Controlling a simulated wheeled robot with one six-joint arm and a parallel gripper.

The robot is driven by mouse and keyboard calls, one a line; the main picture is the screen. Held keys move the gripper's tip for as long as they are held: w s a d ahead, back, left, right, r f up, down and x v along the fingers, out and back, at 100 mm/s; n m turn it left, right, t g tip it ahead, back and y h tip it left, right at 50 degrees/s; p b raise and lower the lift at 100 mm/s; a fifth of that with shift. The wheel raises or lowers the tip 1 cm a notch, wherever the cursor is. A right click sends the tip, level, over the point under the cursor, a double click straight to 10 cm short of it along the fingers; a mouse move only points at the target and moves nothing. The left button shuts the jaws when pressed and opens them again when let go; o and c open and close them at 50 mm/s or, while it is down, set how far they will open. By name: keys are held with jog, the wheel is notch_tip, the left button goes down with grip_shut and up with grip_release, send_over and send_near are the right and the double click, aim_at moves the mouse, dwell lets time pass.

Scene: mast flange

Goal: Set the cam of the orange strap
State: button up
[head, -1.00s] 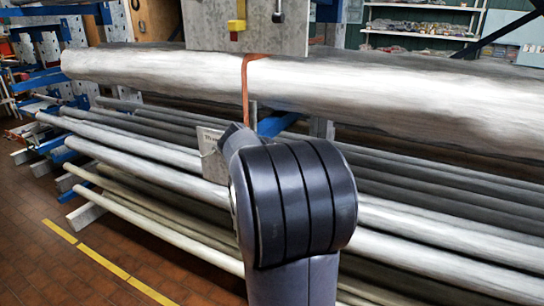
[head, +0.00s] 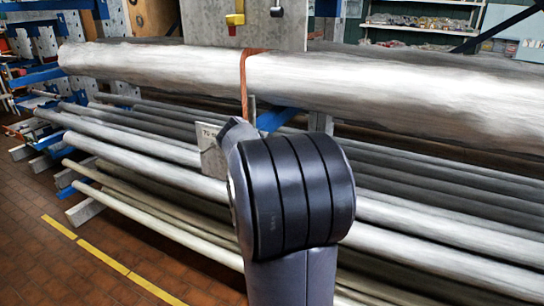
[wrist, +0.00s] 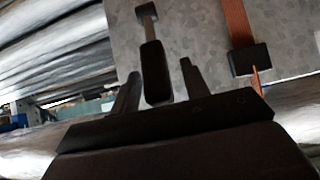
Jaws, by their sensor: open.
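The orange strap (head: 244,85) runs down over the large silver mast in the head view. In the wrist view the orange strap (wrist: 237,25) enters a black block (wrist: 250,59) on a grey plate, and a short orange end sticks out below it. My gripper (wrist: 160,68) is open, with one finger on each side of a dark handle (wrist: 155,75) on a light metal stem. I cannot tell whether the fingers touch the handle, or whether it is the strap's cam. My gripper is hidden behind my arm in the head view.
The mast (head: 400,90) lies across the view, with several long pipes (head: 140,150) racked below. A grey plate (head: 205,25) carrying a yellow part (head: 235,18) stands above the mast. A small pale plate (head: 209,148) is beside my arm. Open floor (head: 50,265) lies at lower left.

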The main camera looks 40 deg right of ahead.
jog(key=b+v, duration=0.2)
jog(key=v, duration=0.8)
jog(key=shift+a+r, duration=0.2)
jog(key=shift+a, duration=0.05)
jog(key=shift+s, duration=0.1)
